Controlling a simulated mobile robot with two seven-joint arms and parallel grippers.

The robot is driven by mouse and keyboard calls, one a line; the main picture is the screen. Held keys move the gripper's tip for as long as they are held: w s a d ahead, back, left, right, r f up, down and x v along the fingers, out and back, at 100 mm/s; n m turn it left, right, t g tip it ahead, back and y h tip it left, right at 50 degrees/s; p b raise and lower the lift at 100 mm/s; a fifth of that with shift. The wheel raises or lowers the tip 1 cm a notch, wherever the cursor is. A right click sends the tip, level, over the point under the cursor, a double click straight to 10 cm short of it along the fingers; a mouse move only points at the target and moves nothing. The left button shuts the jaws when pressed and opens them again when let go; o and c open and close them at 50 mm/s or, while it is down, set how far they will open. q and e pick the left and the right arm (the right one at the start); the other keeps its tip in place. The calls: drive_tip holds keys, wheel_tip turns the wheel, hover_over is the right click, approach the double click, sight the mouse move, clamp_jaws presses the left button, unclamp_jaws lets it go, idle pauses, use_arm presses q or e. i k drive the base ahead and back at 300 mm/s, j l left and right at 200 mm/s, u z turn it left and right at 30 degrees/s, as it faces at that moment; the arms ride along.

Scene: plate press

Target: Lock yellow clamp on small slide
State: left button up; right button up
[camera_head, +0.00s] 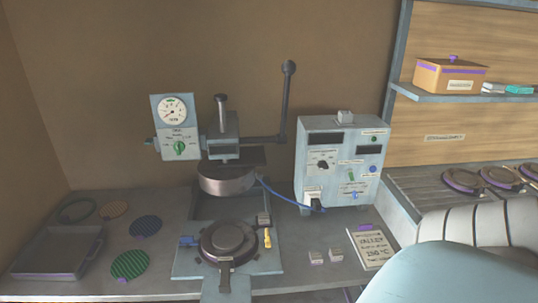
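The small slide (186,266) is a light blue-grey plate at the front of the press, with a dark round platen (228,241) on it. The yellow clamp (267,238) is a small upright piece at the slide's right edge, beside the platen. Whether it is locked is too small to tell. A blue clamp (189,240) lies at the slide's left edge. Neither of my grippers is in view. A pale blue and grey ribbed arm part, which seems to be mine, fills the lower right corner.
The press head (228,180) stands behind the slide, with a tall lever (287,100). A control box (342,160) stands to its right, joined by a blue cable. A tray (58,252) and several round discs lie left. Two small blocks and a sign (374,246) lie right.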

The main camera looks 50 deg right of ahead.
sight(267, 240)
drive_tip(key=z, duration=1.55)
drive_tip(key=l, duration=0.1)
